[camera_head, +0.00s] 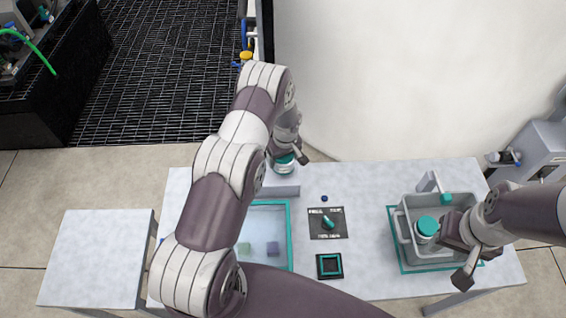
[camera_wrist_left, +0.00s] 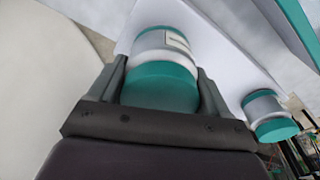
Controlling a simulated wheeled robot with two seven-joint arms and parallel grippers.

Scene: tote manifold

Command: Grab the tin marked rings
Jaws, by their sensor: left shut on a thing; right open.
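A white tin with teal bands (camera_head: 284,168) is at the back edge of the table; its label is too small to read. My left gripper (camera_head: 290,157) is shut on it. In the left wrist view the same tin (camera_wrist_left: 160,85) sits between the two fingers, with part of a label showing. A second teal-and-white tin (camera_wrist_left: 268,115) is at the right of that view, apart from the gripper. A teal-lidded tin (camera_head: 427,227) stands in the grey tote (camera_head: 403,226). My right gripper (camera_head: 458,254) is open over the tote's right part, beside that tin.
A teal-rimmed tray (camera_head: 289,222) with small blocks lies partly behind my left arm. A dark dial panel (camera_head: 340,218) and a dark square with a teal frame (camera_head: 329,266) are mid-table. A side table (camera_head: 95,258) is at left. A white curved wall (camera_head: 400,80) rises behind.

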